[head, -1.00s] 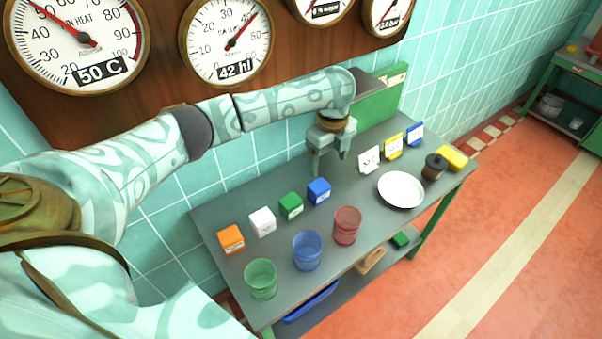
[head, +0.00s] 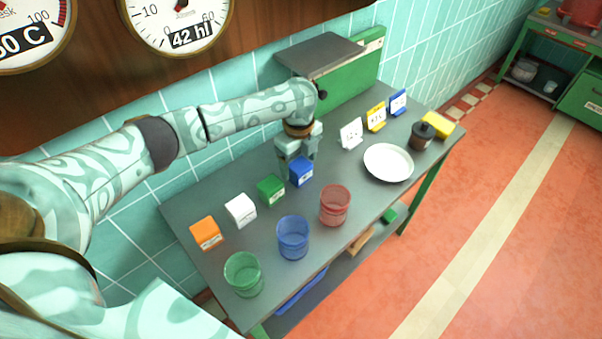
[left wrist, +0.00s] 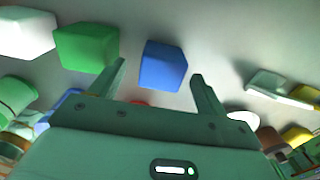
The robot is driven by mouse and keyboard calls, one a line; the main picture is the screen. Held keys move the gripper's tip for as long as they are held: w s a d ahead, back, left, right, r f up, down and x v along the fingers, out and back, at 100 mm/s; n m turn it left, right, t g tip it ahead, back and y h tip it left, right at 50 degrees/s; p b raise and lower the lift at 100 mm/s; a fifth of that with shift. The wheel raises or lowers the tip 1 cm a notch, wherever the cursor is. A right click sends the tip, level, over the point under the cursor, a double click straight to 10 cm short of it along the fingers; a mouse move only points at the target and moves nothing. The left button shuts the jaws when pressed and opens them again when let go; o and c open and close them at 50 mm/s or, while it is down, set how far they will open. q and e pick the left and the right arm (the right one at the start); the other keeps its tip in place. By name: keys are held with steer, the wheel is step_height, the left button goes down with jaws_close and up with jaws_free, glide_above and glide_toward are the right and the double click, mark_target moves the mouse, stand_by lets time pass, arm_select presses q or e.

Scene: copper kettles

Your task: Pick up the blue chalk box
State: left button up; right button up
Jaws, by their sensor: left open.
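The blue chalk box (head: 301,172) stands on the grey table, at the right end of a row of small boxes. It also shows in the left wrist view (left wrist: 163,66), ahead of the fingertips and between their lines. My left gripper (head: 297,157) is open and empty, pointing down just behind and above the blue box in the head view. In the left wrist view its two fingers (left wrist: 158,80) are spread apart. Whether a finger touches the box I cannot tell. My right gripper is not in view.
A green box (head: 271,189) stands close left of the blue one, then a white box (head: 241,210) and an orange box (head: 206,233). Red (head: 335,206), blue (head: 293,238) and green (head: 243,275) cups stand in front. A white plate (head: 388,163) and small signs (head: 351,134) are to the right.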

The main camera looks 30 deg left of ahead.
mark_target(300, 164)
arm_select(q)
step_height(300, 164, down, 4)
steer(key=shift+b, duration=1)
steer(key=shift+w+d+f, duration=0.1)
steer(key=shift+f, duration=0.25)
steer(key=shift+r, duration=0.2)
steer(key=c, duration=1.2)
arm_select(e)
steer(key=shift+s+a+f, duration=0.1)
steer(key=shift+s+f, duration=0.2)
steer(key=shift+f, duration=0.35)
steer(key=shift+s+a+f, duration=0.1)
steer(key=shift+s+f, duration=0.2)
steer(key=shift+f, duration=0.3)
arm_select(q)
steer(key=shift+o, duration=0.2)
